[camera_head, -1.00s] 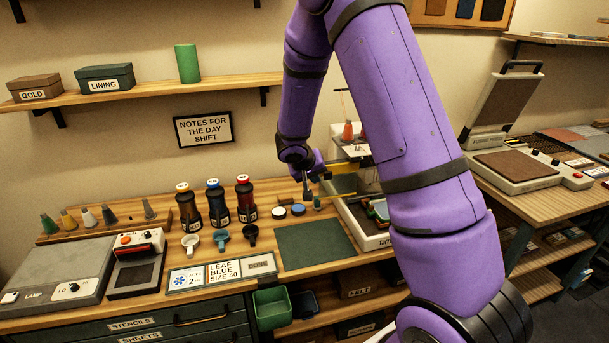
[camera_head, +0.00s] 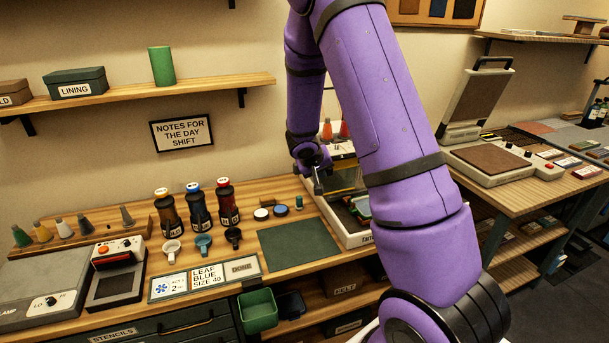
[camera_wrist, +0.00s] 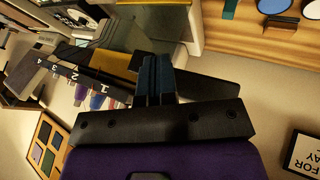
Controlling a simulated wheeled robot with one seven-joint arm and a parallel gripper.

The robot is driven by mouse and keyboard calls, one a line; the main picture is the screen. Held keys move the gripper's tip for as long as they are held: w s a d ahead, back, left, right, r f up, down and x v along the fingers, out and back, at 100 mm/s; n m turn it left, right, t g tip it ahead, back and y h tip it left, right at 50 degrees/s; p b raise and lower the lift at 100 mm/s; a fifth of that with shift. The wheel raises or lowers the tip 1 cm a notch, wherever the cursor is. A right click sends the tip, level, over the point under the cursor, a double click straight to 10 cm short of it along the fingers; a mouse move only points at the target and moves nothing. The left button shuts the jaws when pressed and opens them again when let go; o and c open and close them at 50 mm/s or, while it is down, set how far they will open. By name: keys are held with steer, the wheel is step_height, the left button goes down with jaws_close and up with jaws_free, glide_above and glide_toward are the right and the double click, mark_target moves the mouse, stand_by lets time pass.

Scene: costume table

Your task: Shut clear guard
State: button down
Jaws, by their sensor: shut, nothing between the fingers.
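The clear guard (camera_head: 346,177) is a see-through panel on the front of a pale machine (camera_head: 343,145) at the back of the bench, partly hidden behind my arm. In the wrist view a greenish see-through panel (camera_wrist: 128,28) shows beyond the fingers, with a yellow strip (camera_wrist: 118,64) near it. My gripper (camera_head: 318,186) is shut and empty, at the left side of the guard. In the wrist view the closed fingers (camera_wrist: 153,70) overlap the yellow strip and dark bar. I cannot tell whether they touch the guard, or how far open it is.
A white tray (camera_head: 352,236) stands below the machine. Dark bottles (camera_head: 198,205), small lids (camera_head: 262,213) and cups (camera_head: 203,244) stand to the left. The green mat (camera_head: 299,243) is clear. An open press (camera_head: 481,110) stands on the right table.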

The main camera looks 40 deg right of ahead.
glide_above(340, 178)
steer(key=s+a, duration=0.1)
steer(key=s, duration=0.3)
steer(key=shift+w+a, duration=0.1)
steer(key=shift+w, duration=0.15)
